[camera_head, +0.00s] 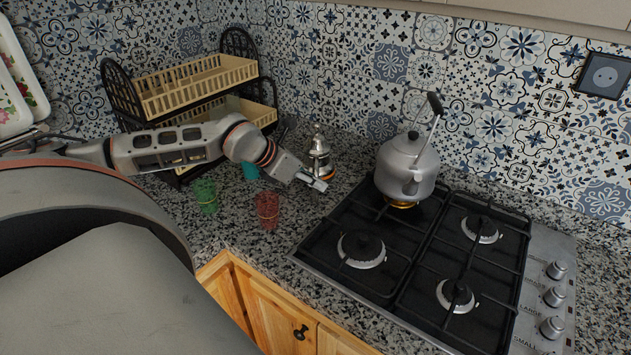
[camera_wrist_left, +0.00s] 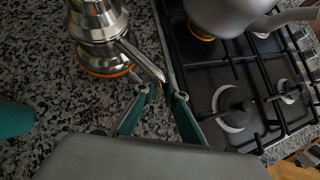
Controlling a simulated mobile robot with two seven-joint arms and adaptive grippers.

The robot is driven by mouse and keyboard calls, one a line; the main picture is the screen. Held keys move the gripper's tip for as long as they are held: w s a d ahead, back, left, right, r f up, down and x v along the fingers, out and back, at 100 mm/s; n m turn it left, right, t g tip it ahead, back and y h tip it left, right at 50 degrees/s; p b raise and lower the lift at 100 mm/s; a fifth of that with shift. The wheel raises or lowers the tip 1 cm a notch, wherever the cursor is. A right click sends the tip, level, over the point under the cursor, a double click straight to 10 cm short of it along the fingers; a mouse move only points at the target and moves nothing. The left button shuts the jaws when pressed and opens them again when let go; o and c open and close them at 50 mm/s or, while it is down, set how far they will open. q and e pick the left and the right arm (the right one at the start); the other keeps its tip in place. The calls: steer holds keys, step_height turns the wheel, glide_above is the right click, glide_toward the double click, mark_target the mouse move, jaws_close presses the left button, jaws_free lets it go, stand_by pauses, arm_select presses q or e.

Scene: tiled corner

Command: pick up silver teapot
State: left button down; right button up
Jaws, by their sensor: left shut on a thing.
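The silver teapot (camera_head: 318,150) is a small, shiny pot with an orange base ring, upright on the granite counter beside the stove. In the left wrist view, the silver teapot (camera_wrist_left: 98,22) is at the top, partly cut off, with a thin silver part reaching down to the right. My left gripper (camera_head: 318,182) is at the pot's near side, low over the counter. In the left wrist view, my left gripper (camera_wrist_left: 162,88) has its teal-padded fingers closed around the end of that thin part. The exact contact is hard to see. My right gripper is not in view.
A grey kettle (camera_head: 402,165) stands on the gas stove (camera_head: 400,268), close to the right of the teapot. A green cup (camera_head: 206,196), a red cup (camera_head: 267,210) and a teal cup (camera_head: 250,171) stand left. A dish rack (camera_head: 125,95) is behind my arm.

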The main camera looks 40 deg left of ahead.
arm_select(q)
step_height(320, 180, up, 20)
steer(key=b, duration=0.1)
stand_by(1.2)
stand_by(0.4)
steer(key=c, duration=2.7)
jaws_free()
jaws_close()
